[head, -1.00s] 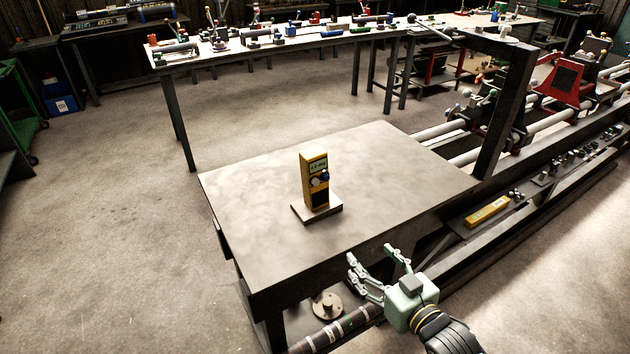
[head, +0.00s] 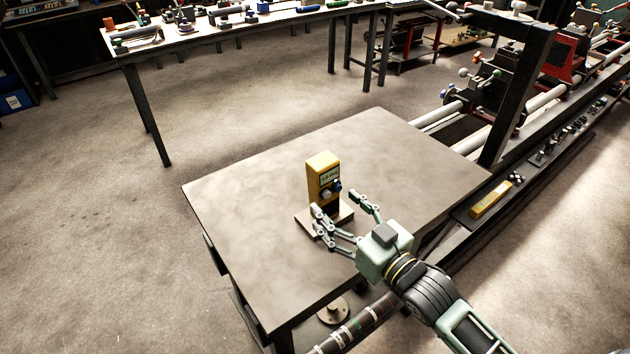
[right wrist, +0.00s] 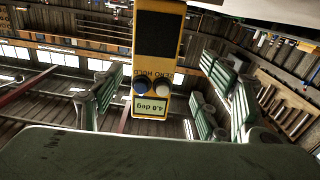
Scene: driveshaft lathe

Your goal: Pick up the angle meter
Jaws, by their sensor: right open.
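The angle meter (head: 322,176) is a yellow upright box with a small display and knobs. It stands on a small flat base (head: 344,217) on the bare table (head: 250,215). My right gripper (head: 337,208) is open at its near side, its fingers pointing at it. In the right wrist view the angle meter (right wrist: 158,75) appears upside down between the spread fingers, with a gap to each side. Its display reads about 4.0 deg. The fingers partly hide its lower part and base in the head view. My left gripper is not in view.
The lathe (head: 545,130) runs along the right, with a dark upright post (head: 515,100) near the table's right corner. A yellow block (head: 490,199) lies on the lathe's side ledge. A workbench (head: 150,48) with tools stands behind. The rest of the table top is clear.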

